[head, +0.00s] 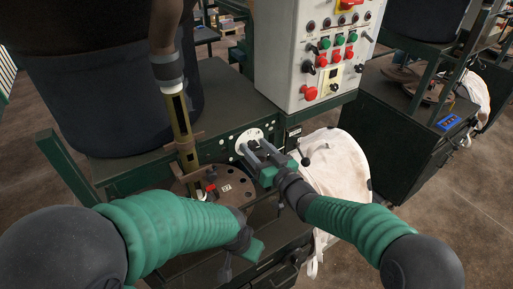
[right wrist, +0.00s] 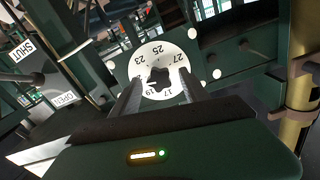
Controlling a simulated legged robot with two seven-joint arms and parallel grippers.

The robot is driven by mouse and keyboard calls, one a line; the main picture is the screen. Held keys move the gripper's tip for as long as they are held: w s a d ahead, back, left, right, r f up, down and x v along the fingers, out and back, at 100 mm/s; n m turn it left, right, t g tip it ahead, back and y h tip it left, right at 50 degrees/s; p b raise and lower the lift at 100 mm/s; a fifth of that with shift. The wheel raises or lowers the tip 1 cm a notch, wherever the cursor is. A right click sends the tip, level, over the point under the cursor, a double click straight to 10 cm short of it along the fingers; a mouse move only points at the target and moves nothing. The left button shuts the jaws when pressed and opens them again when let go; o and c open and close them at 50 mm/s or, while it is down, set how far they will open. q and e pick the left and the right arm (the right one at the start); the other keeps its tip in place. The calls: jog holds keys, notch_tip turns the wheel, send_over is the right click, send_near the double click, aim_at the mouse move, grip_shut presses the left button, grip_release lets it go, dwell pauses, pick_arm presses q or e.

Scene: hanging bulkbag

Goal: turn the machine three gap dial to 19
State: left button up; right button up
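The gap dial is a white numbered disc (head: 242,138) on the green machine front in the head view. In the right wrist view the dial (right wrist: 157,53) shows 17, 19, 23, 25 and 27 around a dark lobed knob (right wrist: 160,77). A small pale mark shows at the knob's lower left, on the side of 19 and 23; its exact reading is unclear. My right gripper (head: 248,147) is at the dial. Its two fingers (right wrist: 160,88) stand apart on either side of the knob, without clear contact. My left gripper (head: 256,249) is low in the head view, its fingers unclear.
A control box (head: 315,50) with buttons stands above right of the dial. A white bag (head: 335,170) hangs right of my right gripper. A brass-coloured post (head: 181,125) and a round brown plate (head: 232,188) are left of and below the dial. SHUT and OPEN labels (right wrist: 23,50) show at left.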

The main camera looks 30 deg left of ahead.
grip_shut()
jog(key=shift+f, duration=0.1)
jog(key=shift+f+n+b, duration=0.15)
jog(key=shift+n+b, duration=0.45)
jog(key=shift+b, duration=0.4)
jog(key=n+b, duration=0.5)
jog(key=b, duration=0.1)
jog(key=shift+a+f+n+b, duration=0.1)
jog(key=shift+n+b, duration=1.6)
jog(key=shift+n, duration=0.1)
jog(key=shift+r, duration=0.2)
